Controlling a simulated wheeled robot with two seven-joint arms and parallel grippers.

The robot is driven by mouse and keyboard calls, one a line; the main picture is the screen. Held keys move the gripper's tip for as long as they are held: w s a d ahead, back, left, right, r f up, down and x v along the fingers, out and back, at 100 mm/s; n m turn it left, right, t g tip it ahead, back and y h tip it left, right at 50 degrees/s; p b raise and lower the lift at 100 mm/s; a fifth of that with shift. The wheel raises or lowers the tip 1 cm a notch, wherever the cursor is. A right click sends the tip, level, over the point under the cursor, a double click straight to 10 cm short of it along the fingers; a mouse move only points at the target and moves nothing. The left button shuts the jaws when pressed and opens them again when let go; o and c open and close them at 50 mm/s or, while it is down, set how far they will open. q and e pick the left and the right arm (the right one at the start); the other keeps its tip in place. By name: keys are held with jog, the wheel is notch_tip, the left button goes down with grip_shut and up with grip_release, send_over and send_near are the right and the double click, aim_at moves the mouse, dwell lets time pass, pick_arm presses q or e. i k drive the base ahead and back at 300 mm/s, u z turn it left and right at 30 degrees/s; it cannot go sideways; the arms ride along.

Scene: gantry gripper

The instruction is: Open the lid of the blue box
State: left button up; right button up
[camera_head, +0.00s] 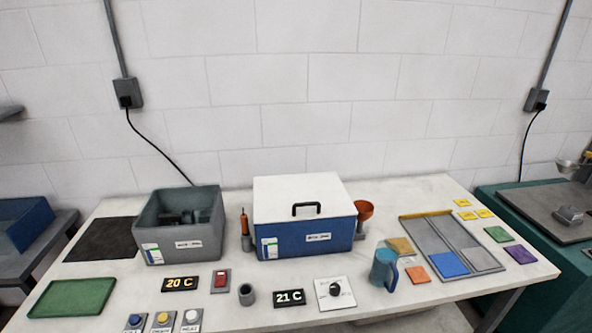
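The blue box (290,243) stands at the middle of the white table. Its white lid (290,189) lies flat on top and is closed, with a black handle (306,207) near the front edge. A label with small marks is on the box's front. What is inside the box is hidden by the lid. Neither my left gripper nor my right gripper is in view.
A grey open bin (153,245) stands left of the box. An orange-handled tool (245,226) and an orange funnel (364,209) flank the box closely. A blue mug (382,269) stands front right. Displays, a dial (336,291) and a grey cup (247,294) sit in front.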

aim_at(294, 197)
jog(key=z, duration=0.55)
jog(key=k, duration=0.65)
jog(key=z, duration=0.75)
jog(key=i, duration=1.05)
jog(key=u, duration=0.2)
